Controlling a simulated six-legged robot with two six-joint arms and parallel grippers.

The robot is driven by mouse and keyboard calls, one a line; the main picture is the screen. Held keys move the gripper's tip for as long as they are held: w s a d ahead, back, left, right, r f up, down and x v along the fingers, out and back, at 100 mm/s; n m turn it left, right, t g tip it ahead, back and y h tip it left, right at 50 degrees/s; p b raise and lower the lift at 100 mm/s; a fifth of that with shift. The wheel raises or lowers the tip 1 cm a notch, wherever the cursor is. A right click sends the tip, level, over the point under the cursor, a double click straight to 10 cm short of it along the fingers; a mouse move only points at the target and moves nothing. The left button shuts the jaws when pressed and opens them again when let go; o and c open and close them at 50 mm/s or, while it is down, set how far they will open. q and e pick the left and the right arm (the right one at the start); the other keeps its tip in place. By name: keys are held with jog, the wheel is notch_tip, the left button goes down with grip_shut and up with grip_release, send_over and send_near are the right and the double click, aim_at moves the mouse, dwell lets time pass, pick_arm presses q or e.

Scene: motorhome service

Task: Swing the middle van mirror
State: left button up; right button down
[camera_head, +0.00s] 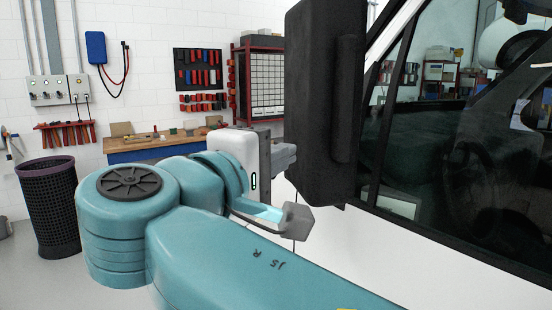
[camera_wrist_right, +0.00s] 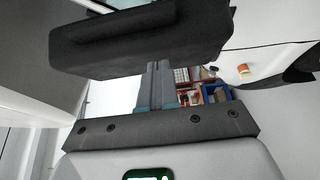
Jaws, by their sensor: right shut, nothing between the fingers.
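The van mirror (camera_head: 318,100) is a tall black housing that stands upright in front of the van's side window in the head view. In the right wrist view the mirror (camera_wrist_right: 140,45) appears as a dark slab across the upper part. My right gripper (camera_head: 287,157) is at the mirror's left edge, low on the housing, with its fingers pointing right. Its fingers (camera_wrist_right: 158,82) show shut together and empty in the wrist view, with their tips close to the mirror's edge. I cannot tell whether they touch it. The mirror's mount is hidden. My left gripper is not in view.
The white van with its dark side window (camera_head: 480,160) fills the right side. A workbench (camera_head: 135,155) with tools, a red-framed cabinet (camera_head: 265,80) and a dark mesh bin (camera_head: 50,205) stand further back.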

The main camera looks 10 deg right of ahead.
aim_at(342, 141)
jog(key=w+d, duration=0.1)
jog(key=d, duration=0.1)
jog(key=w+d, duration=0.1)
jog(key=d, duration=0.1)
jog(key=w+d, duration=0.1)
jog(key=d, duration=0.2)
jog(key=shift+w+r+p, duration=0.1)
jog(key=shift+w+p, duration=0.25)
jog(key=shift+w+d, duration=0.1)
jog(key=shift+w, duration=0.1)
jog(key=shift+s+d+r, duration=0.1)
jog(key=shift+s+d, duration=0.25)
jog(key=shift+s, duration=0.1)
jog(key=shift+s+d, duration=0.1)
jog(key=shift+d, duration=0.1)
jog(key=shift+w+a, duration=0.15)
jog(key=shift+w, duration=0.25)
jog(key=shift+s+d, duration=0.3)
jog(key=shift+d, duration=0.75)
jog(key=shift+w, duration=0.1)
